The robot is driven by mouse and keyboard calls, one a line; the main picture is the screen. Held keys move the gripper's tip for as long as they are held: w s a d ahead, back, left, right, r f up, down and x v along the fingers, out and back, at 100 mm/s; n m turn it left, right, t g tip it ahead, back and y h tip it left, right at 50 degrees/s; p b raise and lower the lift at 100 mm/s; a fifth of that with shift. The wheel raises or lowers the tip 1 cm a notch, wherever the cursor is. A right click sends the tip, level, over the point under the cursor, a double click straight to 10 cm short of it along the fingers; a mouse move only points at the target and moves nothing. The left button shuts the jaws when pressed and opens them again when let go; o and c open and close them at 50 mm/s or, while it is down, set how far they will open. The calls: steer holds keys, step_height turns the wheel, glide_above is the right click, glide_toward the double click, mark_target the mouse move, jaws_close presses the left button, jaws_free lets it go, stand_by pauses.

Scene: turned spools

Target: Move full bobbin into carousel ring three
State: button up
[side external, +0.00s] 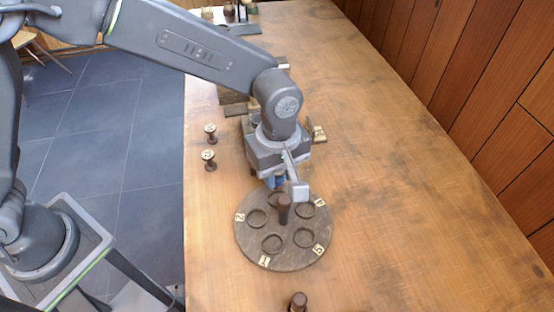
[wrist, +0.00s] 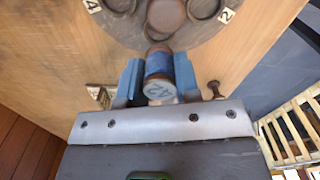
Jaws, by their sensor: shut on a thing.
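My gripper (wrist: 158,78) is shut on a bobbin (wrist: 159,64) with a dark blue-grey wound middle, brown ends and a pale marked near end. Its blue finger pads press both sides. The carousel (side external: 254,247) is a dark round disc with several round rings, number tags at its rim and a brown centre post (side external: 284,208). In the wrist view the bobbin's far end is at or over the ring (wrist: 166,14) between tags 4 and 2. I cannot tell whether it touches. In the side view my gripper (side external: 280,184) is at the disc's far edge, and the bobbin is mostly hidden.
Two small dark spools with pale tagged tops (side external: 210,133) (side external: 209,158) stand near the table's left edge. A brown turned piece (side external: 298,301) stands at the front. Wooden blocks (side external: 232,97) lie behind my gripper. The table's right side is clear.

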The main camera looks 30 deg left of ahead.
steer(key=shift+f, duration=2)
steer(key=shift+f, duration=0.75)
stand_by(1.2)
steer(key=o, duration=1)
steer(key=shift+c, duration=0.2)
steer(key=shift+r, duration=0.1)
steer(key=shift+r, duration=4.15)
